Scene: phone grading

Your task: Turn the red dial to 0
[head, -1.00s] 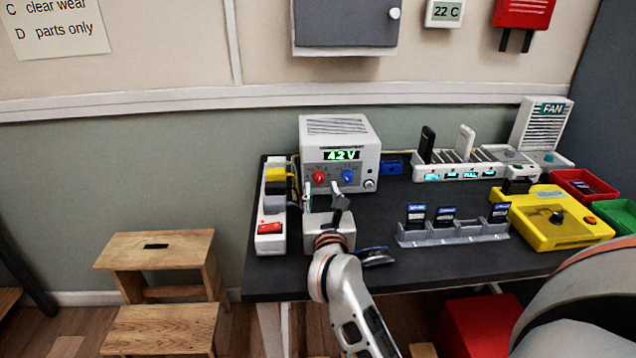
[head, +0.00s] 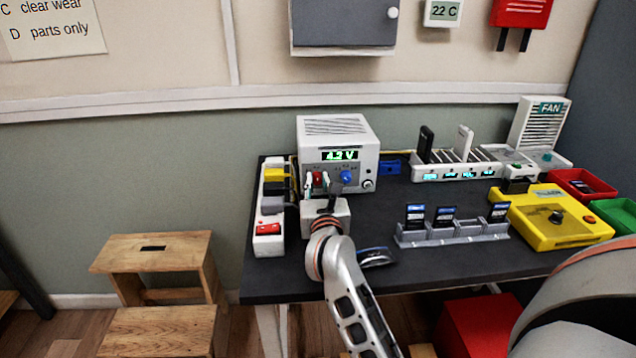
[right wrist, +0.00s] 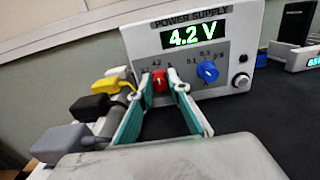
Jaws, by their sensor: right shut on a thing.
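The power supply (head: 338,130) stands at the back left of the table, and its green display reads 4.2 V. Its red dial (right wrist: 160,80) sits between the fingertips of my right gripper (right wrist: 161,77), which is shut on it. In the head view the red dial (head: 317,180) is partly hidden by the gripper (head: 317,184). The scale marks around the red dial are partly covered by the fingers. A blue dial (right wrist: 208,72) is just right of it. My left gripper is not in view.
A power strip (head: 269,228) with several plugs and a red switch runs along the table's left edge. A grey card rack (head: 455,236), a yellow box (head: 540,228) and a charging dock (head: 458,169) stand to the right.

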